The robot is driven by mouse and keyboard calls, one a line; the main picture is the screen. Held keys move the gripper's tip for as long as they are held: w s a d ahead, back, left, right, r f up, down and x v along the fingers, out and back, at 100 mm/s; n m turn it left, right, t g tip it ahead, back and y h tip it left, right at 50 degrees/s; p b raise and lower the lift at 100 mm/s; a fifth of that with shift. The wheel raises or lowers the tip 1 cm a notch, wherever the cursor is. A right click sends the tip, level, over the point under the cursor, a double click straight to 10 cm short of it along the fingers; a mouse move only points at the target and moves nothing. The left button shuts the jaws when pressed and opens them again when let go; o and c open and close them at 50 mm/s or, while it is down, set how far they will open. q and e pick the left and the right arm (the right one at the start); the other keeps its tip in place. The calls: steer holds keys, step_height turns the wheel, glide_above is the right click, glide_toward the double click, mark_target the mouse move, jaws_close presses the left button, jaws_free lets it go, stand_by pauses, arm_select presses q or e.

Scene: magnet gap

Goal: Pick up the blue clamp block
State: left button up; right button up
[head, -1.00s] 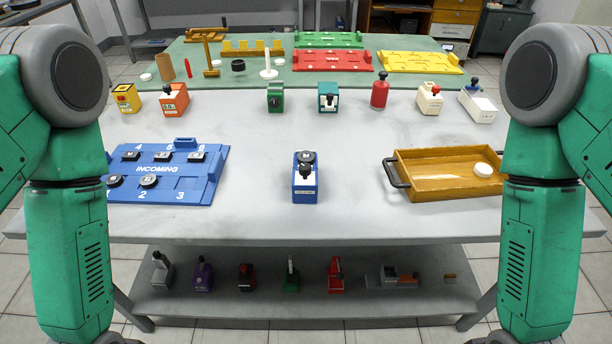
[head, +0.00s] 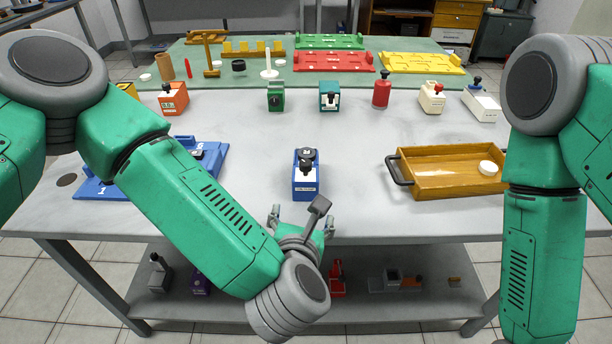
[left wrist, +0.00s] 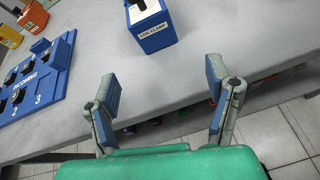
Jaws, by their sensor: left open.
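My right gripper is out of view; only my right arm shows.
The blue INCOMING tray (head: 215,165) lies at left, partly hidden by my left arm. A wooden tray (head: 440,188) with a white disc stands at right. Several blocks line the table's back. A lower shelf (head: 400,305) holds more items. The table around the clamp block is clear.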

mark_target(305, 189)
arm_select(q)
steer(key=shift+w+d+r+n+y, duration=0.1)
steer(key=shift+w+r+n+y, duration=0.1)
steer(key=shift+w+r+n, duration=0.3)
steer(key=shift+w+d+r+n+y, duration=0.1)
steer(key=shift+w+r+n+y, duration=0.15)
steer(key=shift+n, duration=0.45)
steer(key=b+x, duration=0.1)
steer(key=x, duration=0.7)
steer(key=shift+w+r, duration=0.1)
steer(key=shift+r, duration=0.05)
steer(key=b+x, duration=0.1)
steer(key=x, duration=0.4)
steer(key=shift+d+b, duration=0.1)
steer(key=shift+b, duration=0.2)
steer(key=c, duration=1.3)
